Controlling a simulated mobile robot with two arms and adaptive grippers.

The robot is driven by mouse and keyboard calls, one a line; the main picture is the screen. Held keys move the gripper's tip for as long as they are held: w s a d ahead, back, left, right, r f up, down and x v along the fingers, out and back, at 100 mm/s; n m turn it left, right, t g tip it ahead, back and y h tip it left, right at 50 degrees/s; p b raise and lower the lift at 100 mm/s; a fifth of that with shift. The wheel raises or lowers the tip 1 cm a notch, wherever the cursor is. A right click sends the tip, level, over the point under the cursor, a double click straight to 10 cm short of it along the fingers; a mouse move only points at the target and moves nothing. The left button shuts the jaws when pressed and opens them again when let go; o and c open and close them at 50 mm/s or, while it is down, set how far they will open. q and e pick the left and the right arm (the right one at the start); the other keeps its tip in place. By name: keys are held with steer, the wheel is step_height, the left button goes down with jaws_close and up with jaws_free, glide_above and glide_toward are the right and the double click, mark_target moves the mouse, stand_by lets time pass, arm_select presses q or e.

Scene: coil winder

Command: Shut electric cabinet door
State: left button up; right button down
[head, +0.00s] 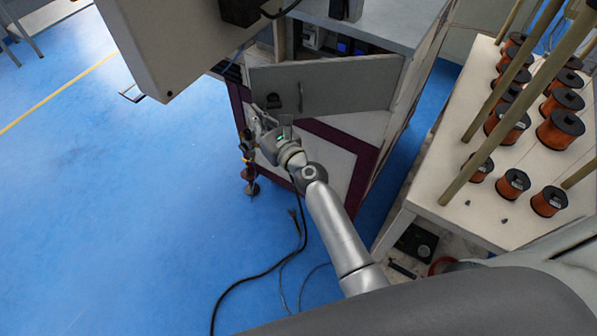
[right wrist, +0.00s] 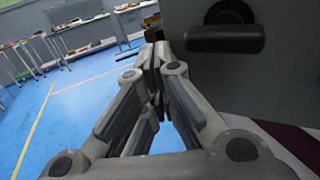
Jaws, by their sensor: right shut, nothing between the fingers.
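The electric cabinet door (head: 345,85) is a grey panel in the head view, standing ajar in front of the cabinet opening (head: 345,42), where dark electrical parts show above its top edge. My right gripper (head: 262,122) is just below and left of that handle, shut and empty. In the right wrist view the shut fingertips (right wrist: 154,60) are by the left edge of the door (right wrist: 285,70), left of its black handle (right wrist: 225,38). I cannot tell if they touch the door. My left gripper is not in view.
A white table (head: 490,190) with several copper wire spools (head: 508,122) and slanted poles stands at right. A large beige box (head: 175,40) hangs at upper left.

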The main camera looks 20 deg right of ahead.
steer(key=w+d+h+b, duration=0.1)
steer(key=w+d+b, duration=0.3)
steer(key=w, duration=0.6)
steer(key=w+d+m+h+b, duration=0.1)
steer(key=w+d+b, duration=0.3)
steer(key=w, duration=0.6)
steer(key=shift+d+m+t+b, duration=0.3)
steer(key=shift+d+b, duration=0.05)
steer(key=shift+d, duration=0.15)
steer(key=shift+r, duration=0.1)
